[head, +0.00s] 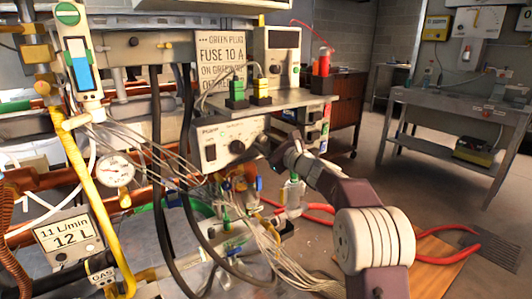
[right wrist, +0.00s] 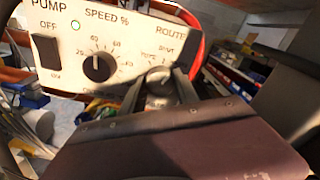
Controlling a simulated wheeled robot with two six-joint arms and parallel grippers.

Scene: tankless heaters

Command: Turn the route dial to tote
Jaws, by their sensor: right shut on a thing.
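The pump box (head: 218,149) is a pale panel under a metal shelf in the head view. In the right wrist view the pump panel (right wrist: 119,33) shows an OFF switch, a black SPEED % knob (right wrist: 98,67) and the word ROUTE at its right. The route dial (right wrist: 158,78) is a round grey knob below that word. My right gripper (right wrist: 160,90) is shut on the route dial, with a finger on each side. Its pointer is hard to read; one label above it looks like SHUT, others are blurred or covered. My left gripper is not in view.
A fuse sign (head: 220,50) and coloured plugs stand on the shelf above the pump box. Black hoses (head: 158,150) hang in front at the left.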

